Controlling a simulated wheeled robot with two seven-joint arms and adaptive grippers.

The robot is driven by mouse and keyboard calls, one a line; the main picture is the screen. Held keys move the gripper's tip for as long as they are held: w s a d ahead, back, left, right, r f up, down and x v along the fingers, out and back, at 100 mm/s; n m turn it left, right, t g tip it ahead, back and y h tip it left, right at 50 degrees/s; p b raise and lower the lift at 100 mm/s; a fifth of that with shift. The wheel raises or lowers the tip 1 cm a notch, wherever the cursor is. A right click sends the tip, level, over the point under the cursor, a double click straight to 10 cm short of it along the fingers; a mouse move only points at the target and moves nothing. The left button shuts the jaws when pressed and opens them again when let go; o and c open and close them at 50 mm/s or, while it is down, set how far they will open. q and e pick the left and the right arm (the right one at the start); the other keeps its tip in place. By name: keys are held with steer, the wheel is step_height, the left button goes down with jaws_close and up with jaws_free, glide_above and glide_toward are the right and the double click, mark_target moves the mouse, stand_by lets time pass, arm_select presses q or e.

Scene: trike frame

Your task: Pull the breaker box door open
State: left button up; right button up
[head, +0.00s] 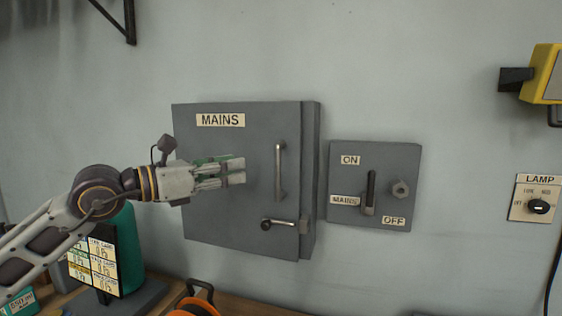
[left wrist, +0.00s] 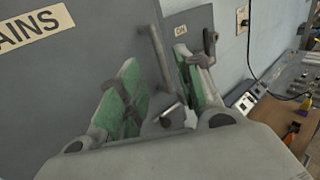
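The grey breaker box (head: 225,145) labelled MAINS hangs on the wall, and its door looks shut. A vertical bar handle (head: 281,170) is near the door's right edge. Below it is a latch lever (head: 283,222), lying roughly horizontal. My left gripper (head: 240,171) is in front of the door, left of the handle in the head view. In the left wrist view the gripper (left wrist: 160,90) has its two green-padded fingers apart. The bar handle (left wrist: 161,55) shows between them, and I see no contact. My right gripper is not in view.
A grey switch box (head: 385,155) with ON and OFF labels is right of the breaker box. A lamp switch (head: 537,198) and a yellow device (head: 547,73) are farther right. A sign (head: 95,265) and an orange reel (head: 192,302) stand on the bench below.

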arm_select(q)
steer(key=p, duration=0.2)
glide_toward(276, 161)
steer(key=shift+x, duration=1.65)
steer(key=p+x, duration=0.1)
steer(key=x, duration=0.3)
steer(key=shift+w+d+r, duration=0.1)
steer(key=shift+w+d, duration=0.05)
steer(key=shift+w, duration=0.05)
steer(key=shift+p+x, duration=0.45)
steer(key=shift+x, duration=0.6)
steer(key=shift+w+d, duration=0.25)
steer(key=shift+w, duration=0.05)
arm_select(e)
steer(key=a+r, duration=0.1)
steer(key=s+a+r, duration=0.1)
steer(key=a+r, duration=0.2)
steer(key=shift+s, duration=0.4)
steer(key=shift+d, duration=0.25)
arm_select(q)
jaws_close()
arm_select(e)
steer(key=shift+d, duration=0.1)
